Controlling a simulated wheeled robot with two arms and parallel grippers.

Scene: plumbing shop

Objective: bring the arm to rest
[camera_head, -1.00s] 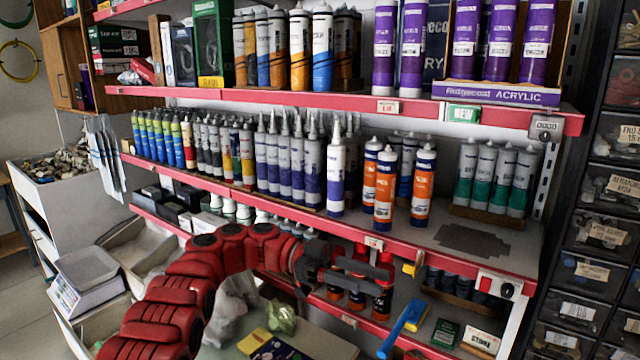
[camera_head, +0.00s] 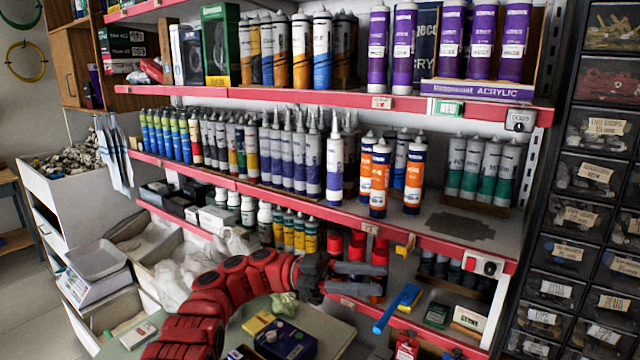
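My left arm (camera_head: 225,290) is red and comes in from the bottom left, bent over to the right. Its dark grey gripper (camera_head: 378,278) is in front of the lower shelf, below the middle shelf's red edge. The two fingers point right with a gap between them, and I see nothing held there. Red-topped containers (camera_head: 357,250) show behind the fingers; whether the fingers touch them I cannot tell. My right gripper is not in view.
The middle shelf (camera_head: 430,238) holds rows of tubes, with orange-white cartridges (camera_head: 379,178) near its front. A blue-handled tool (camera_head: 397,308) hangs right of the gripper. Drawers (camera_head: 590,215) stand at right.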

